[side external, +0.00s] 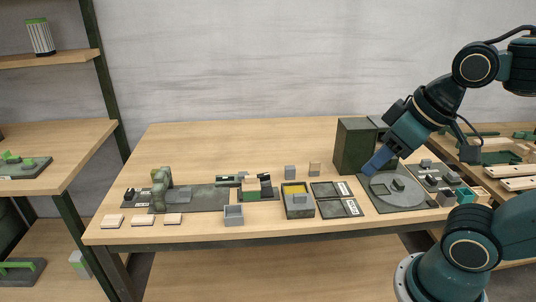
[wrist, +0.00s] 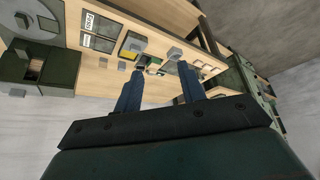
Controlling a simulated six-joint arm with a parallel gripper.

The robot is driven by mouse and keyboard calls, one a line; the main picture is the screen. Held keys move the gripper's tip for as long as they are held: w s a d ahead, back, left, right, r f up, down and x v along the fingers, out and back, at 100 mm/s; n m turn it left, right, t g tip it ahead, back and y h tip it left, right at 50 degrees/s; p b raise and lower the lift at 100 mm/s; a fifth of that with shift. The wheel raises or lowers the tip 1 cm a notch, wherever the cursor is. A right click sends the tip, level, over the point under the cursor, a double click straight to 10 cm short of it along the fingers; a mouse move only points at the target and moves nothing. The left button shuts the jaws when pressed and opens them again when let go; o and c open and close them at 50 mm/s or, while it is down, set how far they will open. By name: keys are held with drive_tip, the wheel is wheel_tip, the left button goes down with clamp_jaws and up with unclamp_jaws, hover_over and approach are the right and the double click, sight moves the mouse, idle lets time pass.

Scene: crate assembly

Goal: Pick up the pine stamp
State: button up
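A small pale wood block (side external: 314,168), which looks like the pine stamp, stands on the table to the left of the dark green cabinet in the side view. What seems to be the same block (wrist: 103,62) is small in the wrist view, left of the fingers. My gripper (side external: 375,164) is in the air in front of the cabinet, to the right of the block and apart from it. In the wrist view my gripper (wrist: 158,72) has its two blue fingers spread, with nothing held between them.
A grey block (side external: 290,172) stands just left of the wood block. A tray with a yellow pad (side external: 298,213) and dark trays (side external: 330,190) lie in front. The cabinet (side external: 352,148) and round turntable (side external: 412,190) are to the right. Table behind the blocks is clear.

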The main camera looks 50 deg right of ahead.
drive_tip(key=w+d+m+g, duration=0.1)
drive_tip(key=w+d+m, duration=0.35)
drive_tip(key=w, duration=0.25)
drive_tip(key=w+d+m+y, duration=0.1)
drive_tip(key=w+d+m, duration=0.2)
drive_tip(key=w+m, duration=0.3)
drive_tip(key=w+d+m+g, duration=0.1)
drive_tip(key=w+d+m, duration=0.2)
drive_tip(key=w, duration=0.5)
drive_tip(key=w+d+f+m, duration=0.2)
drive_tip(key=d+f+m, duration=0.2)
drive_tip(key=d+f, duration=0.2)
drive_tip(key=w+d+f+m+y, duration=0.1)
drive_tip(key=w+d+f+m, duration=0.2)
drive_tip(key=d+f+m, duration=0.2)
drive_tip(key=w+d+f+m+y, duration=0.1)
drive_tip(key=w+d+f+m, duration=0.1)
drive_tip(key=d+f+m, duration=0.2)
drive_tip(key=shift+w+d+f, duration=0.1)
drive_tip(key=shift+d+f, duration=0.45)
drive_tip(key=shift+d, duration=0.4)
drive_tip(key=shift+d+f, duration=0.6)
drive_tip(key=shift+d, duration=0.4)
drive_tip(key=shift+w+d+f, duration=0.1)
drive_tip(key=shift+d+f, duration=0.45)
drive_tip(key=shift+d, duration=0.4)
drive_tip(key=shift+s+d+f+m, duration=0.1)
drive_tip(key=shift+d+f+m, duration=0.1)
drive_tip(key=shift+f+m, duration=0.05)
drive_tip(key=shift+f, duration=0.1)
